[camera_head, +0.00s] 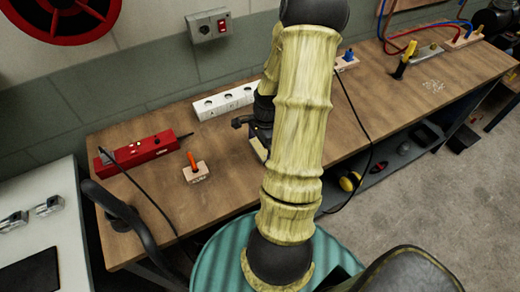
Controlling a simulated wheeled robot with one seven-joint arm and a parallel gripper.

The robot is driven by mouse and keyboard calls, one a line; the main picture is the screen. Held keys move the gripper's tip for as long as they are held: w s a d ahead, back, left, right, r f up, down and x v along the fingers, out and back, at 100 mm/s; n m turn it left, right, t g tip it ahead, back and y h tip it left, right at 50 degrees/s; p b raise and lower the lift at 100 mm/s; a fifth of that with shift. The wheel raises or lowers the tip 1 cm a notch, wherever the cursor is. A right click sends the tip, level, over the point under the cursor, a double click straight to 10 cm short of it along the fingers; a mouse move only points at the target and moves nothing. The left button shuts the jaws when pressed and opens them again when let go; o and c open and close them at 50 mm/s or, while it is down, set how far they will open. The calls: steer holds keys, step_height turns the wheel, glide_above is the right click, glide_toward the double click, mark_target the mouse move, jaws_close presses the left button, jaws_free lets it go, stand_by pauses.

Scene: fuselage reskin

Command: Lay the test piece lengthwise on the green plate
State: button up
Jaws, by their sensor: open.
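My gripper (260,143) is over the wooden workbench (225,160), just left of my pale yellow arm, which hides much of it. The gripper is open; I cannot make out anything between its fingers. I cannot pick out the test piece or the green plate on the bench; the area behind and right of my arm is hidden. A small wooden block with an orange upright part (194,168) stands on the bench, left of the gripper and apart from it.
A red box (138,152) with a black cable lies at the bench's left. A white socket strip (226,102) lies along the back. A yellow-and-black tool (405,62) stands farther right. A grey-white cabinet (50,225) is at left.

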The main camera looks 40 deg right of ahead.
mark_target(260, 148)
steer(key=c, duration=0.8)
steer(key=shift+r, duration=0.1)
step_height(260, 148, up, 10)
steer(key=shift+f, duration=0.1)
stand_by(0.5)
